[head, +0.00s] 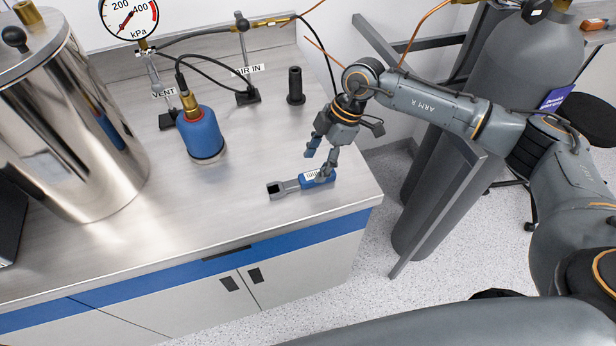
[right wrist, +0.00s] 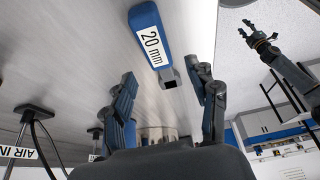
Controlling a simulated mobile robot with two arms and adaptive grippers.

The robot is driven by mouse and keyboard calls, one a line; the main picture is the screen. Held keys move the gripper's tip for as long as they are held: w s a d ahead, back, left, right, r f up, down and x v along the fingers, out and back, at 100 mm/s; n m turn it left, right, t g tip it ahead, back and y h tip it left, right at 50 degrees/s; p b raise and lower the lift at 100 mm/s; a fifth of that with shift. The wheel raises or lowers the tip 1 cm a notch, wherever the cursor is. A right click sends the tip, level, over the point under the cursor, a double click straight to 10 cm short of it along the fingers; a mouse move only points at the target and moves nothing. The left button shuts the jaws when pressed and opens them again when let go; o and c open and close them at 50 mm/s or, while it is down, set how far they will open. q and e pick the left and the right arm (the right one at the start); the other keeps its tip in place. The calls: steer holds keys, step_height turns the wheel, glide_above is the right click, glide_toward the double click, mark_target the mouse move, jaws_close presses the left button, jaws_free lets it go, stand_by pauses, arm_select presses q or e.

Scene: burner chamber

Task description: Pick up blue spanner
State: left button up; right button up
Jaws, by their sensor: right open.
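The blue spanner (head: 318,178) lies flat on the bench top near its front right corner. Its grey jaw end points left in the head view. In the right wrist view its blue handle (right wrist: 149,32) carries a "20 mm" label. My right gripper (head: 319,162) is open and empty, above and close by the handle. In the right wrist view its two fingers (right wrist: 166,82) are spread apart, and the handle shows beyond the tips, between them. My left gripper (right wrist: 258,36) shows small at the upper right of the right wrist view, its fingers apart and nothing between them.
A blue-bodied burner (head: 202,135), a black post (head: 295,86) and the "AIR IN" (head: 247,96) and "VENT" fittings stand behind on the bench. A shiny metal cylinder (head: 65,120) stands at left. A grey gas cylinder (head: 440,190) stands right of the bench. The bench around the spanner is clear.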

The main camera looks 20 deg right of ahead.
mark_target(308, 176)
steer(key=shift+a+f+p, duration=0.2)
steer(key=shift+f+p, duration=0.15)
steer(key=p+x, duration=0.1)
steer(key=x, duration=0.2)
steer(key=shift+a+f, duration=0.15)
steer(key=shift+f, duration=0.15)
steer(key=shift+a+f, duration=0.1)
steer(key=shift+f, duration=0.25)
jaws_close()
steer(key=shift+r, duration=0.1)
